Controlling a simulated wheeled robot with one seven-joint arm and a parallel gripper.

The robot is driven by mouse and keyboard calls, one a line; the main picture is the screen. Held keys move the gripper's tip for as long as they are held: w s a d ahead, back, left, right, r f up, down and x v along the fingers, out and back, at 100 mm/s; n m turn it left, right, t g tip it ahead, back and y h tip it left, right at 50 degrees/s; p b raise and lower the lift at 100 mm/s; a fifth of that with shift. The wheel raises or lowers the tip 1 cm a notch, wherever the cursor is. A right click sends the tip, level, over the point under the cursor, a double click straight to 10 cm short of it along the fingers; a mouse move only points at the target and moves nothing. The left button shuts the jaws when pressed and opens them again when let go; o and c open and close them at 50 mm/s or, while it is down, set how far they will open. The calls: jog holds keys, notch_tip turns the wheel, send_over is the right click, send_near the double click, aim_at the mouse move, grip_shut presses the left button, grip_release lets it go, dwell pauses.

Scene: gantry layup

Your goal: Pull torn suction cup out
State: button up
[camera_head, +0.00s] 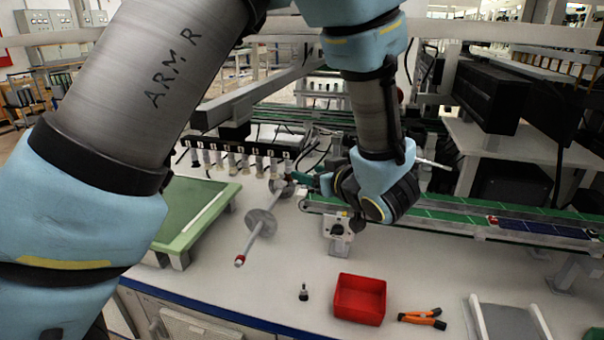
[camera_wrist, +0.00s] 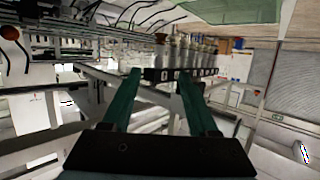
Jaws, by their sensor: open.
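A row of several pale suction cups (camera_head: 235,162) hangs from a dark bar left of centre in the head view. The row also shows in the wrist view (camera_wrist: 184,54), beyond my fingertips. I cannot tell which cup is torn. My gripper (camera_wrist: 160,76) has two green fingers, spread apart with nothing between them. The near end of the bar appears between and just beyond the tips, apparently not gripped. In the head view my gripper (camera_head: 300,180) is at the right end of the row, partly hidden by my wrist.
A small black fitting (camera_head: 304,292), a red bin (camera_head: 359,300) and orange-handled pliers (camera_head: 422,318) are on the white bench. A green-topped stand (camera_head: 190,212) is at left. A green conveyor (camera_head: 450,212) runs right.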

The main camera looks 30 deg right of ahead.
aim_at(290, 167)
jog(key=p+x, duration=0.1)
jog(key=x, duration=0.9)
jog(key=shift+w+f, duration=0.1)
grip_shut()
dwell(0.3)
dwell(0.4)
